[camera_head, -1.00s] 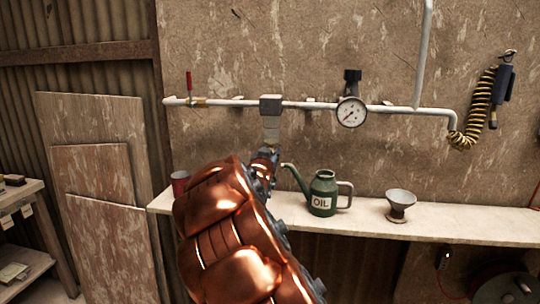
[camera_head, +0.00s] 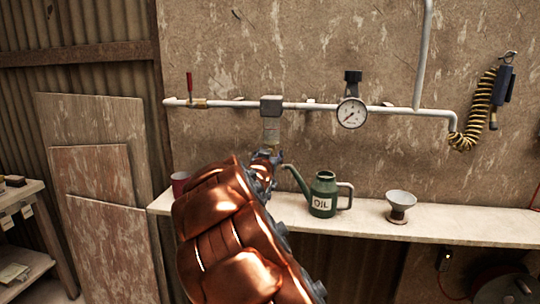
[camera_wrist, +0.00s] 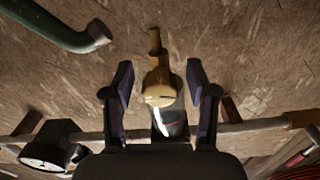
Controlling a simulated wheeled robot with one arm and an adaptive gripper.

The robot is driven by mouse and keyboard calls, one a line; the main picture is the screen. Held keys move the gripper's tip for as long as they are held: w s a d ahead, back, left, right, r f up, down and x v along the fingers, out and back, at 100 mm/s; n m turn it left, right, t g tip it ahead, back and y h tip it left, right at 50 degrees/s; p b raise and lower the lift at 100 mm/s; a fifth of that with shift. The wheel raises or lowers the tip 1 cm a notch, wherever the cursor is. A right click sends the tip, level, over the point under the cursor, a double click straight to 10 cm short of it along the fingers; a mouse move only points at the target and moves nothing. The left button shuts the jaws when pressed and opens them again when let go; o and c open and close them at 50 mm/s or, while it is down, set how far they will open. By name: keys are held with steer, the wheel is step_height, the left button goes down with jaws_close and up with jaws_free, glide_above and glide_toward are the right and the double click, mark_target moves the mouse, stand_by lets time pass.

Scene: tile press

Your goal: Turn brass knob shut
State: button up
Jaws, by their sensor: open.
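The brass knob (camera_wrist: 160,88) is in the middle of the wrist view, with a narrow brass stem pointing up in the picture. It sits on the end of a dark, shiny bowl (camera_wrist: 168,122). My gripper (camera_wrist: 159,74) is open, one finger on each side of the knob, with a visible gap on both sides. In the head view my gripper (camera_head: 268,156) is just below the bowl (camera_head: 271,132) that hangs from the grey block (camera_head: 271,105) on the pipe. The knob is mostly hidden there by my gripper.
A white pipe (camera_head: 320,106) runs along the wall with a gauge (camera_head: 351,113) and a red-handled valve (camera_head: 190,88). The can's spout is close to my gripper.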

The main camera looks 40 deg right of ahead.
steer(key=v, duration=1.1)
steer(key=shift+a, duration=0.3)
steer(key=shift+s+r, duration=0.1)
